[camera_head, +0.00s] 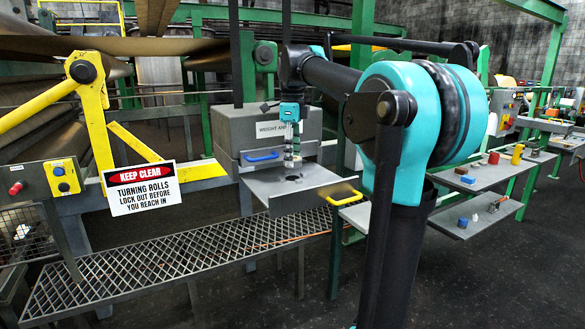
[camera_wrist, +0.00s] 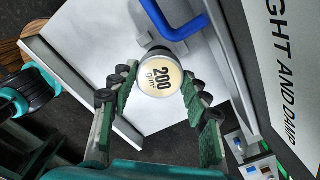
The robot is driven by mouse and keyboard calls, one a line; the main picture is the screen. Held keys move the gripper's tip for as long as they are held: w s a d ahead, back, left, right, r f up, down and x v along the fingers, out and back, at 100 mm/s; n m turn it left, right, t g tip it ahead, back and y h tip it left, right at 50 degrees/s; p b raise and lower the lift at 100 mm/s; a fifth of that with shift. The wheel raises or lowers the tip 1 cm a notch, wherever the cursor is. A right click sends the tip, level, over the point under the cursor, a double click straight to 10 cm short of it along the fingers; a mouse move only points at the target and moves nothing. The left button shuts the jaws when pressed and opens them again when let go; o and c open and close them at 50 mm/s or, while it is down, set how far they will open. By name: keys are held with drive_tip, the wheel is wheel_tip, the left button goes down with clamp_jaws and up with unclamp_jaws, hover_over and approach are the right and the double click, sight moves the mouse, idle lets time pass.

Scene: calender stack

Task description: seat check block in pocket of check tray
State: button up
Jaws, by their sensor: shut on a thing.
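The check block (camera_wrist: 160,80) is a metal cylinder with a cream end face marked "200 g/m²". My gripper (camera_wrist: 156,84) is shut on it, a finger on each side. In the head view my gripper (camera_head: 291,150) points down above the check tray (camera_head: 265,187), a grey pulled-out drawer with a yellow handle. The lower part of the block (camera_head: 289,164) shows below the fingers. A dark round pocket (camera_head: 294,178) shows in the tray just under the block. A gap seems to remain between them, but exact alignment is unclear. The wrist view hides the pocket.
The grey cabinet (camera_head: 245,130) stands behind, with a blue-handled drawer (camera_head: 262,156) above the tray. Its blue handle (camera_wrist: 180,22) is close to the block. A mesh walkway (camera_head: 170,255) lies below. Shelves with small blocks (camera_head: 470,179) stand right.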

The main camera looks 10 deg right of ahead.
drive_tip(key=shift+f, duration=2)
drive_tip(key=shift+f, duration=0.15)
drive_tip(key=o, duration=1.2)
wheel_tip(320, 180, up, 12)
drive_tip(key=shift+r, duration=0.2)
drive_tip(key=shift+s, duration=0.1)
